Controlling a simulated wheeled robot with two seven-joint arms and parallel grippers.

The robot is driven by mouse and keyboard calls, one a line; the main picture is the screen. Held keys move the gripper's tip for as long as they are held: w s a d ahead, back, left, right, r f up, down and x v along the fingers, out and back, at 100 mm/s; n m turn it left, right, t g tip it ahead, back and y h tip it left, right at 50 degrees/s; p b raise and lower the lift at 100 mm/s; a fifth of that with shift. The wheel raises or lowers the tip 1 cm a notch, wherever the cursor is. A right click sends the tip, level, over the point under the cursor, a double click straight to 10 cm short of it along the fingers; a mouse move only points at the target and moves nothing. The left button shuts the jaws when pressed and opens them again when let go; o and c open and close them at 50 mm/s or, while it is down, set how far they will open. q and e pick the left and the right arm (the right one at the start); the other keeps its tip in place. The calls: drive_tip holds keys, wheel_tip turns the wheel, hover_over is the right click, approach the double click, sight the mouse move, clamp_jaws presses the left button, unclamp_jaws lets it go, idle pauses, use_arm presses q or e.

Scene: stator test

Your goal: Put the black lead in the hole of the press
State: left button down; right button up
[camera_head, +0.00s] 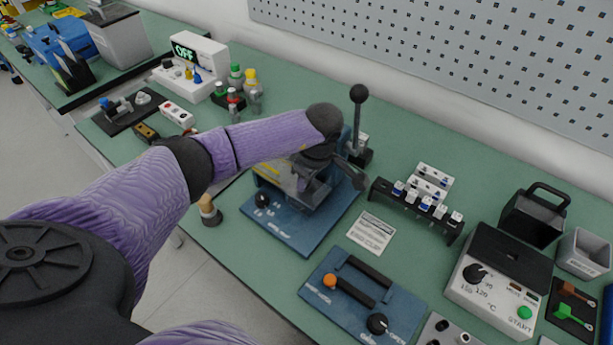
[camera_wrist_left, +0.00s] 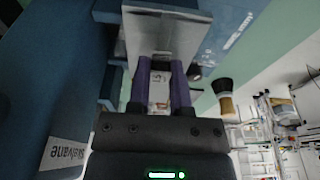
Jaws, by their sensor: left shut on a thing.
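The press (camera_head: 300,225) is a blue machine on a blue base plate in the middle of the bench, with a tall lever topped by a black ball. My left arm reaches over it from the left, and my left gripper (camera_head: 318,182) is at its working area. In the left wrist view the purple fingers of this gripper (camera_wrist_left: 161,68) point at a grey metal block (camera_wrist_left: 165,35) of the press. They are shut on a small dark piece, seemingly the black lead (camera_wrist_left: 159,65), mostly hidden. The hole of the press cannot be made out. My right gripper is not in view.
A wooden-handled brush (camera_head: 207,210) stands left of the press and a black rack (camera_head: 416,208) right of it. A blue panel (camera_head: 350,307) lies in front. A white device reading OFF (camera_head: 195,62) and bottles (camera_head: 253,92) stand behind left. A white heater box (camera_head: 492,285) is at right.

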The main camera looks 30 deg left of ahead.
use_arm(q)
drive_tip(key=shift+c, duration=2.3)
unclamp_jaws()
wheel_tip(320, 180, up, 10)
drive_tip(key=d+p, duration=0.2)
drive_tip(key=shift+s+f, duration=0.1)
drive_tip(key=shift+f, duration=0.05)
